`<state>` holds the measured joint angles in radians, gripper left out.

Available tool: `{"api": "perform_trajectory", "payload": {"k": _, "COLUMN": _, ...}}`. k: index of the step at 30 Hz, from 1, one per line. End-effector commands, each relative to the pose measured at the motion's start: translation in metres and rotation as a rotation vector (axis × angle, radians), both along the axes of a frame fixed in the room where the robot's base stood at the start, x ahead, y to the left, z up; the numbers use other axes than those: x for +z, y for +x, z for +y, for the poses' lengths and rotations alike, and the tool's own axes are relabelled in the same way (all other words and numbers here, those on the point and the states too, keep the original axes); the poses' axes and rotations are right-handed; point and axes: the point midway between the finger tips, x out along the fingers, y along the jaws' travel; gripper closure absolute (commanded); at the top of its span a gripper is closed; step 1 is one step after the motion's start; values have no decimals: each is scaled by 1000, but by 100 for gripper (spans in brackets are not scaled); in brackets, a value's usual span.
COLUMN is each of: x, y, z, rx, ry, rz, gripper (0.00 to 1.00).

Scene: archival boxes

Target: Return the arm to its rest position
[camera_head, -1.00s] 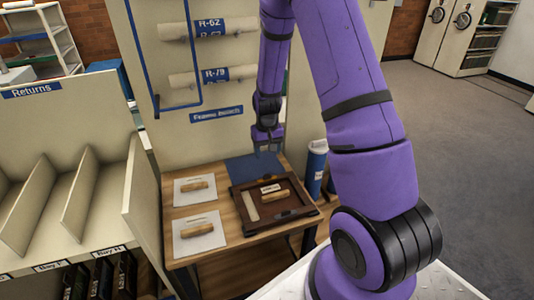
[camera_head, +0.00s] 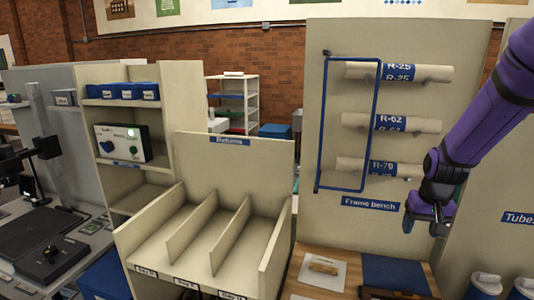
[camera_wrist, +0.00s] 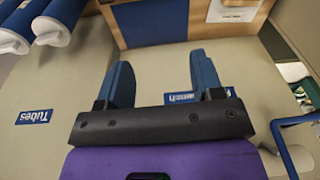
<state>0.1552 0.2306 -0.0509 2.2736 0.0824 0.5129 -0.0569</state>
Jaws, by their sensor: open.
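My purple arm enters the head view from the right edge. My gripper (camera_head: 432,226) hangs in front of the frame bench's beige back panel, to the right of the "Frame bench" label (camera_head: 371,203). In the wrist view, my gripper (camera_wrist: 162,85) shows two blue fingers spread apart with nothing between them. Beyond the fingers is the beige panel (camera_wrist: 160,62).
The wooden bench (camera_head: 320,258) stands below, with a white card (camera_head: 306,272) and a blue mat (camera_head: 385,268). Rolled tubes (camera_head: 392,122) and a blue rail frame (camera_head: 320,130) are on the panel. The returns rack (camera_head: 235,150) is left; blue tubes (camera_head: 485,285) are lower right.

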Motion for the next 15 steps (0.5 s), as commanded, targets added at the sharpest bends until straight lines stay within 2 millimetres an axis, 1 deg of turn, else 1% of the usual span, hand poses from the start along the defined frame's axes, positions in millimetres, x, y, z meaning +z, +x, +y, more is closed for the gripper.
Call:
{"api": "perform_trajectory", "payload": {"k": 1, "x": 18, "y": -7, "z": 6, "rx": 12, "ry": -2, "rz": -21, "gripper": 39}}
{"api": "perform_trajectory", "payload": {"k": 6, "x": 65, "y": -32, "z": 24, "rx": 45, "ry": -7, "rz": -69, "gripper": 39}}
{"api": "perform_trajectory", "payload": {"k": 11, "x": 104, "y": -61, "z": 39, "rx": 76, "ry": -12, "rz": -114, "gripper": 39}}
{"api": "perform_trajectory", "payload": {"k": 15, "x": 133, "y": -89, "z": 51, "rx": 101, "ry": -18, "rz": -155, "gripper": 39}}
